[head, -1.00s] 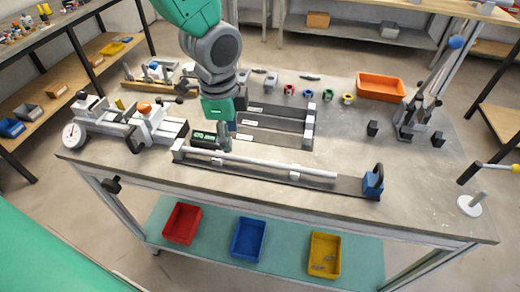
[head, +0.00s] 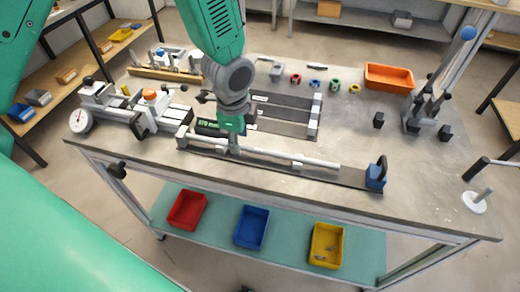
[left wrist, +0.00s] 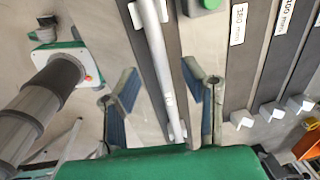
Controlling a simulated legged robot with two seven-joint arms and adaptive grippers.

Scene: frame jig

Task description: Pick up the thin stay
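A thin pale rod, which looks like the stay (head: 290,158), lies along the long dark front strip of the jig on the table. It also shows in the left wrist view (left wrist: 154,45), running from the top edge down between my fingers. My left gripper (head: 234,147) is low over the left part of the rod, pointing down. In the left wrist view its two blue-padded fingers (left wrist: 160,78) are apart, one on each side of the rod, with gaps between pads and rod. The fingers hide a short part of the rod in the head view. My right gripper is not in view.
A blue clamp (head: 376,174) stands at the strip's right end. Shorter dark strips (head: 285,113) lie behind the rod. A gauge fixture (head: 135,108) is at left, an orange tray (head: 389,77) at back right.

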